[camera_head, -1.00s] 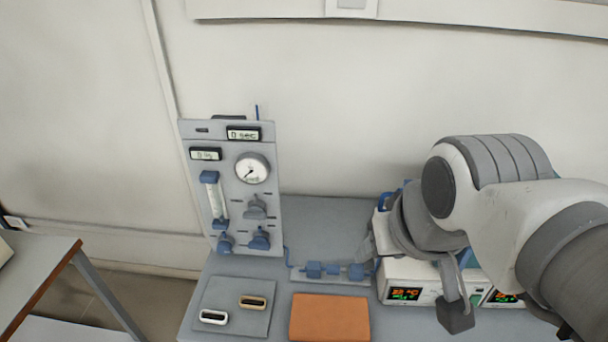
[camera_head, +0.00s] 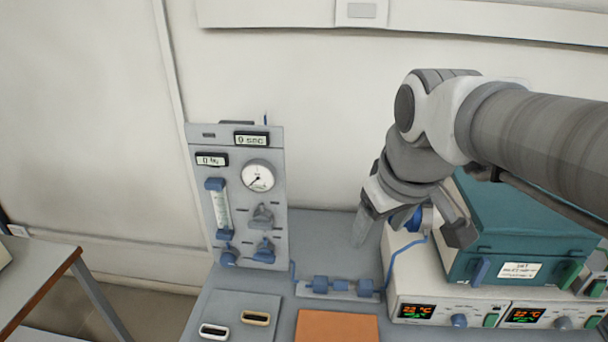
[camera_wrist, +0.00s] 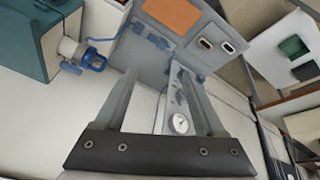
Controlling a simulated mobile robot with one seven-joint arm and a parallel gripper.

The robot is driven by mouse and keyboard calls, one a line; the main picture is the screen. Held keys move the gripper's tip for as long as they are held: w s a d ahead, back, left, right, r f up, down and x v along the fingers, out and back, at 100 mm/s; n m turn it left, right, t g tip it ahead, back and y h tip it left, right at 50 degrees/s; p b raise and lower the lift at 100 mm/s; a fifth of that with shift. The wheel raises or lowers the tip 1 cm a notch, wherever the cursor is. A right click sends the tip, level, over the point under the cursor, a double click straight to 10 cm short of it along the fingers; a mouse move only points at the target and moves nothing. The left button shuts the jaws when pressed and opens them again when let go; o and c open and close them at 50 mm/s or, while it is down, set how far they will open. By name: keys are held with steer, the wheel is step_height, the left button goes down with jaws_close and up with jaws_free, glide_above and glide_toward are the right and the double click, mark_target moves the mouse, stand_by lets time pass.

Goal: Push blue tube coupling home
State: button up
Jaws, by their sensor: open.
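My gripper (camera_head: 408,238) is open and empty, above the bench beside the furnace and to the right of and above the coupling row. Its two fingers (camera_wrist: 160,98) are wide apart.
The gas panel (camera_head: 240,195) with gauge and knobs stands at the left. The teal furnace (camera_head: 530,225) sits on white controllers (camera_head: 400,290) at the right. An orange pad (camera_head: 336,326) and a grey plate (camera_head: 240,306) with two oval rings lie in front. Bare bench lies behind the couplings.

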steer(key=w+f+n+g+b, duration=0.2)
steer(key=w+f+n+b, duration=0.6)
steer(key=w+f, duration=0.6)
steer(key=n+g+b, duration=0.2)
steer(key=n+b, duration=0.2)
steer(key=b, duration=0.3)
glide_above(333, 283)
step_height(333, 283, down, 14)
step_height(333, 283, down, 18)
steer(key=b, duration=0.3)
steer(key=shift+r, duration=0.1)
jaws_close()
